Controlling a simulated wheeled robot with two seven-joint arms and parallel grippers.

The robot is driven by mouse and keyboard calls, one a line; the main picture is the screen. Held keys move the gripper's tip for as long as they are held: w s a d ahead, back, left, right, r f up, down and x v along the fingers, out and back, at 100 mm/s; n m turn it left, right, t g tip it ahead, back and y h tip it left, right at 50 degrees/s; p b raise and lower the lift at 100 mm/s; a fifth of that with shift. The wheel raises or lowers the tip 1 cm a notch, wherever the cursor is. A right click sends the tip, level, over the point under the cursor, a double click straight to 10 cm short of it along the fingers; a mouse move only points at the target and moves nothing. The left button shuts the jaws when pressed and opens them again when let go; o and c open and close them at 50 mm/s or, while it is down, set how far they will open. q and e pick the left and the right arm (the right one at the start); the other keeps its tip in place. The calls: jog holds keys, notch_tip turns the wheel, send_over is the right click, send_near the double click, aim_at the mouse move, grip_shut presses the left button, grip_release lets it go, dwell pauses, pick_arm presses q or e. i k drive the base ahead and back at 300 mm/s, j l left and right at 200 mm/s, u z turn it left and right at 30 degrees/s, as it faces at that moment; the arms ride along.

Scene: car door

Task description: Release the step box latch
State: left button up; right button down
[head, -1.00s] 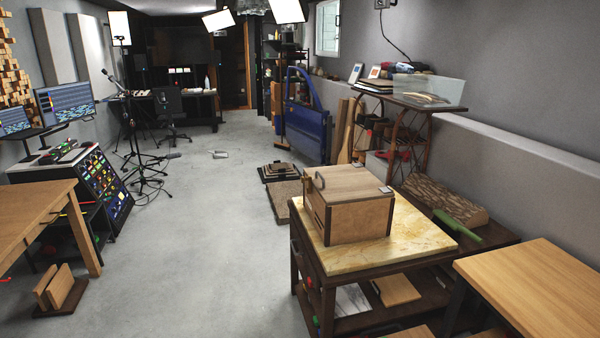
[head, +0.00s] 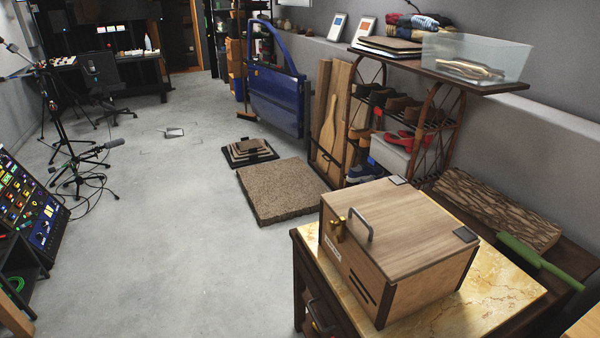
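A wooden box (head: 395,245) with a flat lid stands on the marble-topped table at the lower right. A brass latch (head: 338,231) sits at the lid's front left edge. A grey metal handle (head: 362,224) stands up on the lid beside the latch. The lid lies flat and looks closed. The exact position of the latch is too small to tell. Neither of my grippers is in view.
The marble-topped table (head: 500,290) has free room right of the box. A green brush-like tool (head: 533,258) and a bark log (head: 495,208) lie behind it. A shoe rack (head: 405,125) and blue car door (head: 278,88) stand farther back. Open floor (head: 180,230) lies left.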

aim_at(340, 224)
jog(key=i+j, duration=0.35)
jog(key=i, duration=0.2)
jog(key=i+j+z, duration=0.1)
jog(key=i+j, duration=0.25)
jog(key=i, duration=0.2)
